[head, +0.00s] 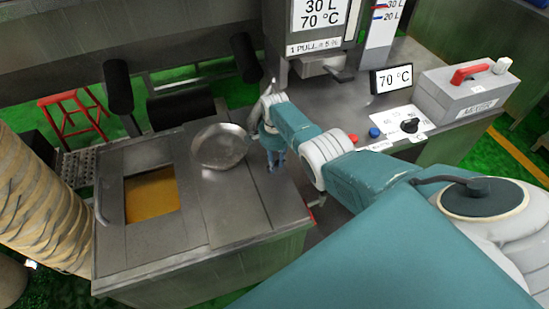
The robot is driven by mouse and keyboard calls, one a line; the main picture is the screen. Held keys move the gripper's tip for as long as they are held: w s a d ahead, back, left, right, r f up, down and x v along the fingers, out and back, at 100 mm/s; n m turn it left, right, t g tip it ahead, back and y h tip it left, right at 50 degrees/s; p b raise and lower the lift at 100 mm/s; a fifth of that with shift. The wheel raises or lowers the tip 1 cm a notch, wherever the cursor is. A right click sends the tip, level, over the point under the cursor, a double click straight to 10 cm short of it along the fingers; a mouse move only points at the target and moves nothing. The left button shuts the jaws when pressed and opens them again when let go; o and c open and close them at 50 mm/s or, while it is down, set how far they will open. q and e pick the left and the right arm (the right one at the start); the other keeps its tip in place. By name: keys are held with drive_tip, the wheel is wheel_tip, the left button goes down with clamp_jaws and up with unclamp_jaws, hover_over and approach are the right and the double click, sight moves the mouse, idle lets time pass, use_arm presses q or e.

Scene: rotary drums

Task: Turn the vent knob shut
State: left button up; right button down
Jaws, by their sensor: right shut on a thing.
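I cannot make out a part that is clearly the vent knob. A black knob (409,125) sits on a white marked plate on the counter at the right, clear of my grippers. My right gripper (274,164) points down over the right part of the grey metal tank top (232,205). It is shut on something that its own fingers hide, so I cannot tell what. A round, shiny metal dish (220,146) shows just left of the gripper; whether they touch is unclear. My left gripper is not in view.
The tank has an opening with orange-brown content (151,195). A grey case with a red lever (470,92), a 70 °C sign (391,79) and a blue button (374,133) are on the counter. A red stool (75,115) stands at the back left.

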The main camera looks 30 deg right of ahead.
drive_tip(key=shift+s+m, duration=0.15)
drive_tip(key=shift+m, duration=1.85)
drive_tip(key=c, duration=1.3)
unclamp_jaws()
drive_tip(key=shift+s, duration=0.1)
drive_tip(key=shift+c, duration=0.2)
drive_tip(key=shift+r, duration=0.1)
drive_tip(key=shift+w+r, duration=0.25)
drive_tip(key=shift+r, duration=0.2)
wheel_tip(320, 180, up, 11)
drive_tip(key=shift+s, duration=0.2)
drive_tip(key=shift+f, duration=0.1)
